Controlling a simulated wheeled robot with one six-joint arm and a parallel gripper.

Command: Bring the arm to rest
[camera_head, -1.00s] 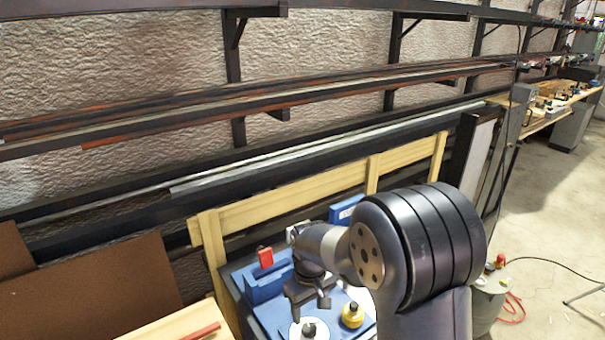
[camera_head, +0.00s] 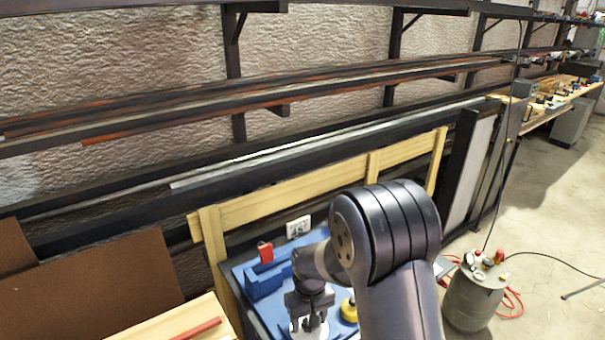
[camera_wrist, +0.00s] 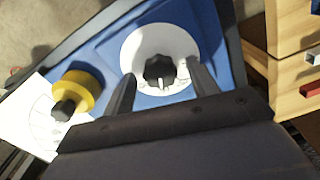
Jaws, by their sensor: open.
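My gripper (camera_head: 310,322) is at the blue-topped bench (camera_head: 240,270), low in the head view, with my arm reaching in from the right. In the wrist view my gripper (camera_wrist: 157,80) is open, its two fingers apart. A black knob (camera_wrist: 160,70) on a white disc (camera_wrist: 140,45) shows between and beyond the fingertips; I cannot tell whether they touch it. A yellow knob (camera_wrist: 75,92) with a dark top is to the left in the wrist view. Part of it shows behind my arm in the head view (camera_head: 348,308).
A blue block (camera_head: 262,280) and a red piece (camera_head: 265,251) are on the bench by a sign (camera_head: 298,227). A wooden frame (camera_head: 290,190) and wall racks stand behind. A brown panel (camera_head: 95,295) is at left. A grey drum (camera_head: 473,300) stands on open floor at right.

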